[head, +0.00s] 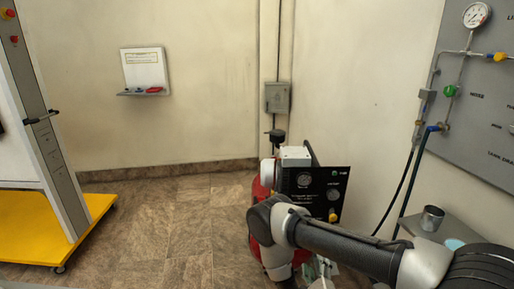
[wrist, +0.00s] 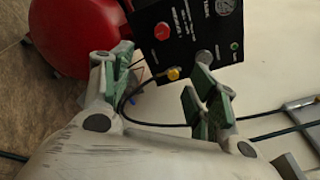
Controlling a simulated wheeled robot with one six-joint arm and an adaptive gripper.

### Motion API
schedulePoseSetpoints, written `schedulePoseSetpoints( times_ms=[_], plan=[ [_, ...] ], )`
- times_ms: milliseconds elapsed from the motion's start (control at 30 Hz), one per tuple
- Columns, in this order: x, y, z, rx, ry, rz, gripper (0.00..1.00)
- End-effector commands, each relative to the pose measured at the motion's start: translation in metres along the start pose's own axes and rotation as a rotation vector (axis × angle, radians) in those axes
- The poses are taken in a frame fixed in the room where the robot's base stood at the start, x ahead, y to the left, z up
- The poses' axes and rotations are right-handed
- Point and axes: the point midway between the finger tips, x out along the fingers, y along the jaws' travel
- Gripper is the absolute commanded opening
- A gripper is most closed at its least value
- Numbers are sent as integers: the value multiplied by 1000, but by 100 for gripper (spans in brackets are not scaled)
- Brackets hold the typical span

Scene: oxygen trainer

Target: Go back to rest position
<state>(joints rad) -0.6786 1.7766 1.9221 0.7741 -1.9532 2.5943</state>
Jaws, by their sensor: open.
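My gripper (wrist: 160,75) is open in the wrist view, with its two green-padded fingers apart and nothing between them. A black control panel (wrist: 185,35) with a red knob and a yellow knob appears beyond the fingertips. A red tank (wrist: 75,35) is to the left of that panel. In the head view my arm reaches in from the lower right and bends in front of the red tank (head: 260,191) and the black panel (head: 323,179). My gripper cannot be made out clearly there, as the arm hides most of that area.
A grey wall panel (head: 480,105) with a gauge and hoses is at right, above a small shelf holding a metal cup (head: 432,218). A yellow-based cart (head: 30,228) stands at left. The tiled floor (head: 170,225) between cart and tank is clear.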

Motion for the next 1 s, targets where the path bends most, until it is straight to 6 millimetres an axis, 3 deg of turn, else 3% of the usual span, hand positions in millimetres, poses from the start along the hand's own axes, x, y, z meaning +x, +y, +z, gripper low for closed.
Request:
schedulePoseSetpoints(
  times_ms=[267, 567, 667, 800, 1000],
  plan=[
    [32, -7, 16, -38, 65, 26, 59],
    [89, -29, 51, -133, 171, 119, 59],
    [115, -48, 72, -186, 206, 181, 59],
    [148, -89, 110, -299, 231, 310, 59],
    [164, -164, 161, -504, 184, 510, 59]
  ],
)
